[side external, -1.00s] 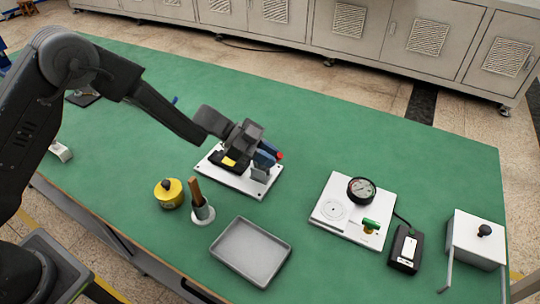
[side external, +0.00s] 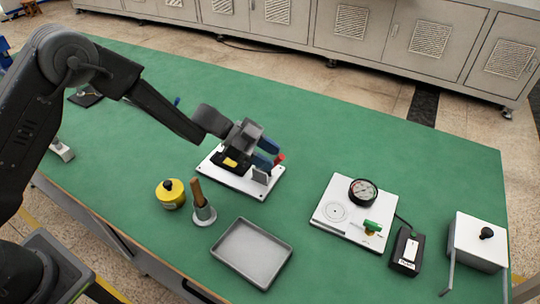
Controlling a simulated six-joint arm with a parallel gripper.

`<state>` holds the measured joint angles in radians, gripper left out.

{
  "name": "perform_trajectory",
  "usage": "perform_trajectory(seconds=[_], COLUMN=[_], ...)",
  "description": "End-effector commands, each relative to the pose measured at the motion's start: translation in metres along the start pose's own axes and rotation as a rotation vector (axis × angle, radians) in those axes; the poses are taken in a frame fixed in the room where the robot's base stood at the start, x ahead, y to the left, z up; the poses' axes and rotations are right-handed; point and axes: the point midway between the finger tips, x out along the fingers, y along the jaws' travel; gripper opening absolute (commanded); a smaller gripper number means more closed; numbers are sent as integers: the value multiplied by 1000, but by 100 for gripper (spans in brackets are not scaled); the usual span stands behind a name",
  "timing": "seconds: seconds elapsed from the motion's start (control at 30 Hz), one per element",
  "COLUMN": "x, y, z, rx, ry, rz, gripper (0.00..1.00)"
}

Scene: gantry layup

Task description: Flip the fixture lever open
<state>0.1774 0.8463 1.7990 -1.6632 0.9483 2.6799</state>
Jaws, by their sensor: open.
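The fixture is a white base plate (side external: 236,186) lying flat near the middle of the green table, with a small grey upright block (side external: 261,176) on it. A red knob (side external: 281,157), apparently the lever's end, shows at the plate's right side. Most of the lever is hidden behind my gripper. My gripper (side external: 267,153) is over the plate's back right part, its blue fingers apart and close to the red knob. I cannot tell whether they touch it.
A yellow round canister (side external: 170,194), a holder with a wooden handle (side external: 203,215) and a grey tray (side external: 232,258) stand in front. A white gauge panel (side external: 326,215), a black switch box (side external: 407,248) and a white cranked box (side external: 478,243) are at right.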

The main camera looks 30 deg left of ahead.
Motion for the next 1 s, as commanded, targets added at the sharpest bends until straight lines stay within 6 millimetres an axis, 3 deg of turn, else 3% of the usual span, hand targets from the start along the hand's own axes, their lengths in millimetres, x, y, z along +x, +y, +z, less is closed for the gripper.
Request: perform_trajectory(seconds=[0.53,0.73,1.0], x=[-110,-128,-131], y=[0,0,0], z=[0,0,0], rx=[-1,0,0], ry=[0,1,0], rz=[-4,-1,1], gripper=[42,42,42])
